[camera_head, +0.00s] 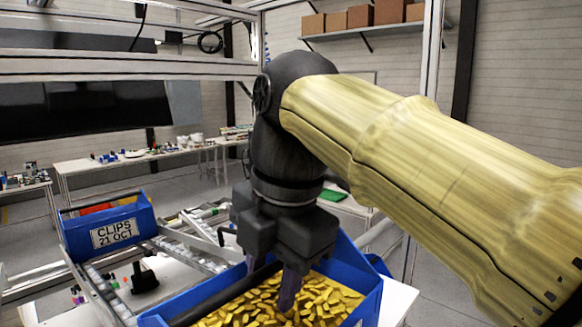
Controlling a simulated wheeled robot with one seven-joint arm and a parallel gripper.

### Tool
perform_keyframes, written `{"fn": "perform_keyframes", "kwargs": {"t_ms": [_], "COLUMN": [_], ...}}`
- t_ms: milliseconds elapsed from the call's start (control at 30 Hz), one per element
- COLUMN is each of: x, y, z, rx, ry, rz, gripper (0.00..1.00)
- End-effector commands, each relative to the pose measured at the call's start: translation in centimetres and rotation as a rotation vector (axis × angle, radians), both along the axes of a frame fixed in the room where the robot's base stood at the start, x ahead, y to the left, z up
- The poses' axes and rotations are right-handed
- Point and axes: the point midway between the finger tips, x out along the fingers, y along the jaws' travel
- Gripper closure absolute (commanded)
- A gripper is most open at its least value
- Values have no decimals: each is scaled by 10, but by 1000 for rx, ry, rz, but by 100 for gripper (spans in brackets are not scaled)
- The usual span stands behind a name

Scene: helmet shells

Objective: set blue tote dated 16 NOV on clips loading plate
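A blue tote (371,298) full of yellow clips stands in the foreground, cut off by the lower edge. A dark bar (215,298) runs across its top. Its label and date are not visible. My gripper (269,280) is right over this tote, pointing down. Its two purple fingers are apart, one on each side of the bar, and look wider than it. Another blue tote (78,238), labelled "CLIPS 21 OCT", sits at the left on the rack, with red and yellow contents. I cannot make out a clips loading plate.
A metal roller rack (192,248) runs between the two totes. A small black stand (144,280) and small coloured parts are on the white surface at left. Metal frame posts (428,100) rise around the station. Benches (140,158) stand farther back.

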Motion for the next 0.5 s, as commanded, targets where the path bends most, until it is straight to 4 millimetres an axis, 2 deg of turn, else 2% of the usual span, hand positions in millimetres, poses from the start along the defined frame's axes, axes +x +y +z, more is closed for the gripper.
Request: {"fn": "perform_keyframes", "kwargs": {"t_ms": [500], "x": [-8], "y": [-10], "z": [70], "rx": [2], "ry": [-3], "rz": [0], "gripper": [62]}}
